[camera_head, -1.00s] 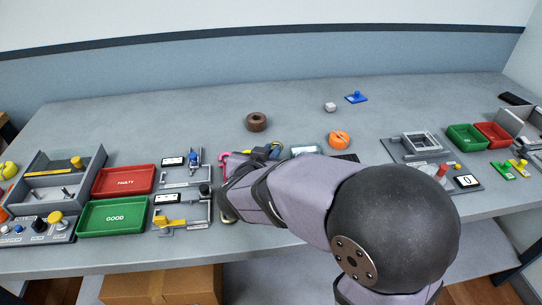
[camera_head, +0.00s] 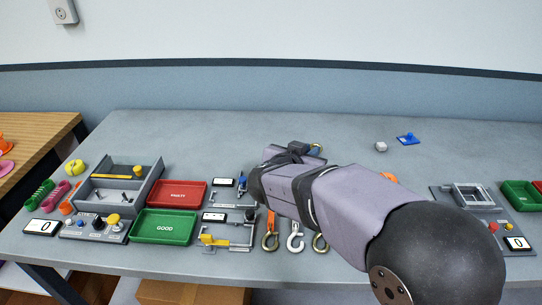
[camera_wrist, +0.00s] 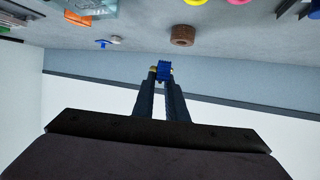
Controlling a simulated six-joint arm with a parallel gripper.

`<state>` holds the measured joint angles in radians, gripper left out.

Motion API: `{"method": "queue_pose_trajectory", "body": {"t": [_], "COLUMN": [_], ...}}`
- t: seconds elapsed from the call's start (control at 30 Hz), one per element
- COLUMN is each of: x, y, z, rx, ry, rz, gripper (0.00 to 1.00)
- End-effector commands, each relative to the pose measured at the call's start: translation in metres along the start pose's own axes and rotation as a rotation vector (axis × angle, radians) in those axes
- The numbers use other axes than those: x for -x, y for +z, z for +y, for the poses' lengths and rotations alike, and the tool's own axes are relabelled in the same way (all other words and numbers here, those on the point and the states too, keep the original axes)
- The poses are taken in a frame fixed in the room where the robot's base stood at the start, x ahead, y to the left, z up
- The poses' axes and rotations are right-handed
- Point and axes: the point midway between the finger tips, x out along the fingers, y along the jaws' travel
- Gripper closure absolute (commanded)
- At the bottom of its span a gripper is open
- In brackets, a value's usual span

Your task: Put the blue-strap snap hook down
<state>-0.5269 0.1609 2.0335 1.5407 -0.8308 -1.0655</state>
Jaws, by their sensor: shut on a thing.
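My gripper (camera_wrist: 164,78) is shut on a blue piece (camera_wrist: 165,71), which looks like the blue strap of the snap hook. A brassy bit shows beside it; the rest of the hook is not clear. In the wrist view, which is upside down, the held piece is seen against the table's far edge and the wall. In the head view my gripper (camera_head: 316,150) is partly hidden by my arm, with a little blue and yellow at its tip. Whether the held piece touches anything cannot be told.
Several hooks (camera_head: 295,238) lie near the front edge, close to my arm. A red FAULTY tray (camera_head: 178,195) and green GOOD tray (camera_head: 164,228) stand left. A brown ring (camera_wrist: 182,36) is on the table. The back left tabletop (camera_head: 190,140) is clear.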

Motion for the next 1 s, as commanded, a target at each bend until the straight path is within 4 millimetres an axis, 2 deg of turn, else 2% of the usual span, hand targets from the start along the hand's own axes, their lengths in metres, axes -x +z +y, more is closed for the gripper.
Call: {"method": "queue_pose_trajectory", "body": {"t": [0.1,0.27,0.4,0.6,0.8,1.0], "x": [-0.012,-0.03,-0.044,-0.059,-0.067,-0.07], "y": [-0.015,-0.026,-0.029,-0.027,-0.022,-0.019], "z": [-0.031,-0.073,-0.108,-0.147,-0.169,-0.176], "rx": [0.001,0.0,-0.001,-0.002,-0.004,-0.004], "ry": [-0.001,0.001,0.001,-0.001,-0.003,-0.003], "rz": [0.003,0.006,0.005,0.004,0.002,0.001], "gripper": [1.0,1.0,1.0,1.0,1.0,1.0]}}
